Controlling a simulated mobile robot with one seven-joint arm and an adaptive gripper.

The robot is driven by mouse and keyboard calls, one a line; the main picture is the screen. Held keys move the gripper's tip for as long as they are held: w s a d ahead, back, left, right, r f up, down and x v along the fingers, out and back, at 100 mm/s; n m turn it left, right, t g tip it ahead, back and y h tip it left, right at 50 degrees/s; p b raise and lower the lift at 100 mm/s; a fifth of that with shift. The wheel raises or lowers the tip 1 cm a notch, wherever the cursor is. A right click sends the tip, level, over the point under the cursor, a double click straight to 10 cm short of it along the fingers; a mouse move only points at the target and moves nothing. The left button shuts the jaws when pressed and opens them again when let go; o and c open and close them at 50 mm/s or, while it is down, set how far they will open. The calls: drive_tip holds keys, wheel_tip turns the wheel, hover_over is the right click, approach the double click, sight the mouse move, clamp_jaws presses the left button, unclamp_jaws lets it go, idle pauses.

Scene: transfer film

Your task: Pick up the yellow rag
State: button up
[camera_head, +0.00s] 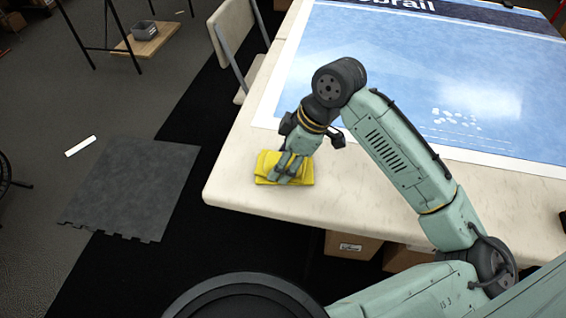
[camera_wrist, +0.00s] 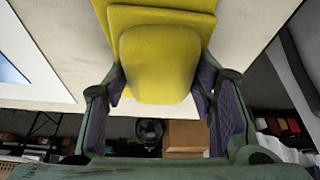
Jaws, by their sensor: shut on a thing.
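The yellow rag (camera_head: 268,169) is folded and lies at the near left corner of the white table (camera_head: 232,187). My gripper (camera_head: 286,175) reaches down onto it from above, and its fingers cover the rag's middle. In the wrist view the rag (camera_wrist: 160,60) fills the upper middle, with a rounded fold bulging between the fingers. My gripper (camera_wrist: 155,95) is shut on this fold, one finger on each side. I cannot tell whether the rag is clear of the table top.
A large blue printed sheet (camera_head: 400,85) covers much of the table. A chair (camera_head: 235,40) stands at the table's left edge. Cardboard boxes (camera_head: 352,246) are under the table. A grey mat (camera_head: 130,185) lies on the floor at left.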

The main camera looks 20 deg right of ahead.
sight(278, 159)
drive_tip(key=shift+r, duration=0.55)
wheel_tip(278, 159, up, 2)
drive_tip(key=shift+r+b, duration=0.1)
drive_tip(key=shift+b, duration=0.35)
drive_tip(key=s+a+r+b, duration=0.1)
drive_tip(key=s+a+b, duration=0.1)
drive_tip(key=s, duration=1.4)
drive_tip(key=shift+r+b, duration=0.35)
drive_tip(key=shift+b, duration=0.15)
drive_tip(key=o, duration=0.6)
drive_tip(key=c, duration=0.5)
